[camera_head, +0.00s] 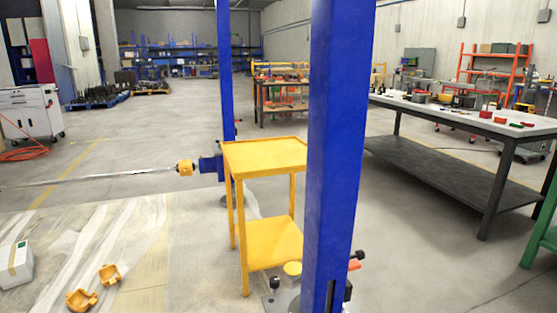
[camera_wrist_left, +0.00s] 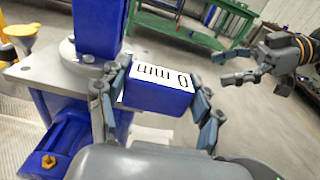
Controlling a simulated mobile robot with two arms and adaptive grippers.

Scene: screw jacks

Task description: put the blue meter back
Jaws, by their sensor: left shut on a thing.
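The blue meter (camera_wrist_left: 158,97), a small blue box with a white face marked "0 mm" seen upside down, is in the left wrist view. My left gripper (camera_wrist_left: 160,80) is shut on it, with one finger on each side. The meter is beside a grey plate (camera_wrist_left: 65,72) at the foot of a blue column (camera_wrist_left: 97,28); whether they touch is unclear. My right gripper (camera_wrist_left: 228,68) appears at the right of this view, with its fingers apart and nothing between them. Neither gripper shows in the head view.
In the head view a blue column (camera_head: 335,150) stands close in front, with a yellow cart (camera_head: 265,157) beside it. A grey workbench (camera_head: 450,165) is at the right. Yellow parts (camera_head: 80,299) lie on the floor at lower left. Open floor lies behind the cart.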

